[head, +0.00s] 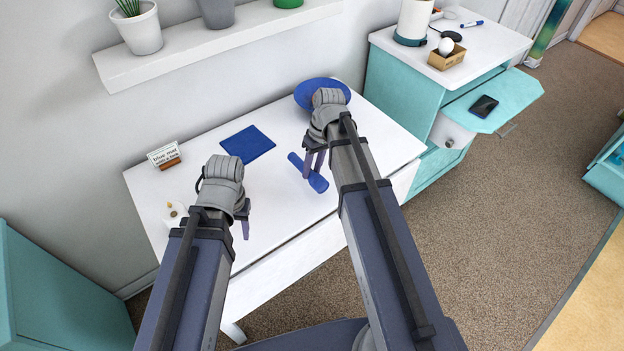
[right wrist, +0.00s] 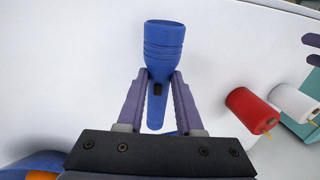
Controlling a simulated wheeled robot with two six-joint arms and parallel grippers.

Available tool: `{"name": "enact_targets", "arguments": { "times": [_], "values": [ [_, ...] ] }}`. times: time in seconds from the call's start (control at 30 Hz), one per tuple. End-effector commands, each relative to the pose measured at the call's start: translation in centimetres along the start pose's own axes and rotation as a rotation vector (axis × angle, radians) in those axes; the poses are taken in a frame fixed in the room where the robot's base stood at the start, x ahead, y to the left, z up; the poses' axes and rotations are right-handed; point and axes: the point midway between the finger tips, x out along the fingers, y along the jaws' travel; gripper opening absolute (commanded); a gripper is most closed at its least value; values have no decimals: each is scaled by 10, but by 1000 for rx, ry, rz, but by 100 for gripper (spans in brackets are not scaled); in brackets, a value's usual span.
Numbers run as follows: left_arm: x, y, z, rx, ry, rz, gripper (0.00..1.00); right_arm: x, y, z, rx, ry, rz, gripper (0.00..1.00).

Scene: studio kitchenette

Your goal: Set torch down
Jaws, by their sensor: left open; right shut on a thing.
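A blue torch (head: 317,182) is held in my right gripper (head: 313,162) over the right part of the white table. In the right wrist view the torch (right wrist: 164,45) lies between the two fingers of my right gripper (right wrist: 162,78), its wide ribbed head beyond the fingertips. Whether it touches the tabletop I cannot tell. A flat blue mat (head: 248,144) lies bare on the table, left of the torch. My left gripper (head: 243,217) is open and empty near the table's left front; its fingers are partly hidden by my arm.
A blue round dish (head: 312,88) stands at the table's back right, partly behind my right arm. A small sign (head: 165,156) stands at the back left. The right wrist view shows red (right wrist: 250,110) and white (right wrist: 293,103) spools. The table between mat and torch is clear.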

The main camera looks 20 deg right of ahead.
Motion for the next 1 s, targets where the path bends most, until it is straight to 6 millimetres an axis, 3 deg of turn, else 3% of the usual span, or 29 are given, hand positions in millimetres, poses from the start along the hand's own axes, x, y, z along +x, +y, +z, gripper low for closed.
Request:
{"name": "enact_targets", "arguments": {
  "times": [0.33, 0.77, 0.8, 1.0],
  "values": [
    [37, 4, -2, 0, 0, 0, 50, 36, 8, 0, 0, 0, 0, 0],
    [40, 4, -2, 0, 0, 0, 50, 39, 8, 0, 0, 0, 0, 0],
    [40, 4, -2, 0, 0, 0, 50, 39, 8, 0, 0, 0, 0, 36],
    [39, 4, -2, 0, 0, 0, 50, 38, 8, 0, 0, 0, 0, 59]
  ]
}}
